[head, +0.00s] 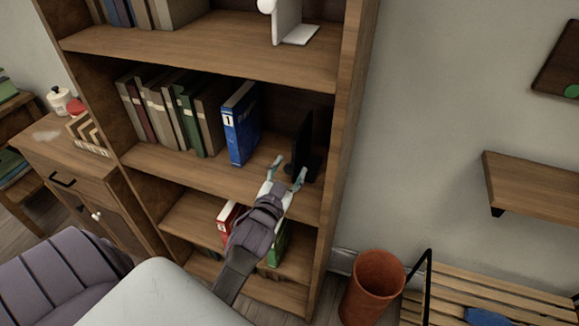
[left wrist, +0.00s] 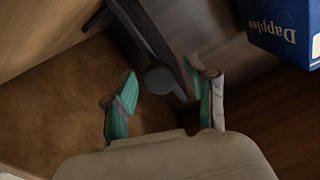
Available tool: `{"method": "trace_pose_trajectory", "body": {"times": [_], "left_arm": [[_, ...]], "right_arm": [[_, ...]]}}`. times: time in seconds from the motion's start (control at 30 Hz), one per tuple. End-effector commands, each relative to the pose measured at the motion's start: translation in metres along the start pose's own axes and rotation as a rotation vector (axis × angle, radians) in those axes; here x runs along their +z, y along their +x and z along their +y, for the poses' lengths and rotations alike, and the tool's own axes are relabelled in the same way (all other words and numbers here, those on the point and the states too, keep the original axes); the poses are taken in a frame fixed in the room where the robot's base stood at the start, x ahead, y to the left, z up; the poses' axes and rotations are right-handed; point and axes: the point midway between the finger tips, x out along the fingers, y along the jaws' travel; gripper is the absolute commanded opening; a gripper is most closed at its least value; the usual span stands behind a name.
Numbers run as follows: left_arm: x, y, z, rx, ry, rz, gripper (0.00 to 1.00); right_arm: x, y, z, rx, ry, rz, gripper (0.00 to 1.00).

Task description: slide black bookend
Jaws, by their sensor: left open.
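The black bookend (head: 304,142) stands upright on the middle shelf of the bookcase, near its right side wall. My left gripper (head: 289,170) reaches in from the front, its fingers spread just before the bookend's lower part. In the left wrist view the open fingers (left wrist: 160,76) have the dark bookend (left wrist: 147,38) between and beyond them. A round dark knob on it shows between the fingertips. I cannot tell whether either finger touches it. My right gripper is not in view.
A blue book (head: 240,122) stands left of the bookend, with a gap between; it also shows in the left wrist view (left wrist: 278,28). Several books lean further left. The upper shelf (head: 200,48) holds a white bookend (head: 288,25). A terracotta bin (head: 374,285) stands right of the bookcase.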

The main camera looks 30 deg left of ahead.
Motion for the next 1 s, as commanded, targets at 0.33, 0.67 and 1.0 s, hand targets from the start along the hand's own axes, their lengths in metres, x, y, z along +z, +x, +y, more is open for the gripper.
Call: {"method": "trace_pose_trajectory", "body": {"times": [0.33, 0.67, 1.0], "left_arm": [[0.0003, 0.0045, -0.0001, 0.000, 0.001, 0.000, 0.57], [0.0002, 0.0043, 0.0001, 0.000, 0.000, 0.000, 0.03], [0.0005, 0.0042, -0.0016, 0.001, 0.001, 0.000, 0.00]], "right_arm": [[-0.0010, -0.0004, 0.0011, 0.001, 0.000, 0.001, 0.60], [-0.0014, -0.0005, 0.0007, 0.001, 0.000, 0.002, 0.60], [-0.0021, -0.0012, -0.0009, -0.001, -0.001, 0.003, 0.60]]}}
